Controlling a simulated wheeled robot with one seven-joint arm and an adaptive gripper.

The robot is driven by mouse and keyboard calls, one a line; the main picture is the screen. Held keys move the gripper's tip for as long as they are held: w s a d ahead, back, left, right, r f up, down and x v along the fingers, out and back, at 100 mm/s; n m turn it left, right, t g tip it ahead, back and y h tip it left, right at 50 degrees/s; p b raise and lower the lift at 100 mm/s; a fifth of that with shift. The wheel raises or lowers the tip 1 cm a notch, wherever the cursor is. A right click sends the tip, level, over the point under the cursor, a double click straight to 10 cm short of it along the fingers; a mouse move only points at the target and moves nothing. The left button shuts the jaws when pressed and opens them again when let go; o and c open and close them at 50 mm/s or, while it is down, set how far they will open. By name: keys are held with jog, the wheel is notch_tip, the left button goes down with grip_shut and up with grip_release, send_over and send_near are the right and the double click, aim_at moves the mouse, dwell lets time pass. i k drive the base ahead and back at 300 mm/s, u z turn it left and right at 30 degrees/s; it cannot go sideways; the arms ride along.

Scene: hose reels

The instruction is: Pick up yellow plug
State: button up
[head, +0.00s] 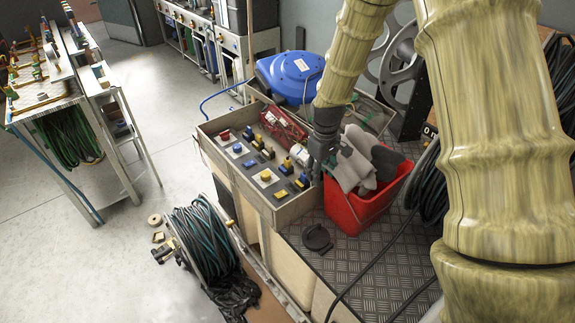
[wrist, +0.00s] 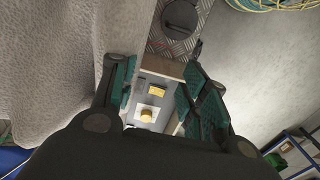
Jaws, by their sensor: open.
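Several yellow pieces sit in a shallow tray (head: 240,192) in the head view: a round yellow piece on a white square (head: 265,176), a yellow-topped piece (head: 286,163) and a small yellow block (head: 302,181). I cannot tell which is the yellow plug. My gripper (head: 318,172) points down at the tray's right end, beside the red bin. In the wrist view my gripper (wrist: 158,88) is open and empty. Between and below its fingers show a yellow block (wrist: 157,90) and a round yellow piece on a white square (wrist: 148,116).
A red bin (head: 345,212) with grey-white gloves (head: 352,165) stands right of the tray; grey fabric (wrist: 60,60) fills the wrist view's left. A dark round lid (head: 317,238) lies on the metal plate. A blue reel (head: 290,75) stands behind. Blue and red pieces share the tray.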

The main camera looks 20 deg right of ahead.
aim_at(286, 161)
jog(key=i, duration=1)
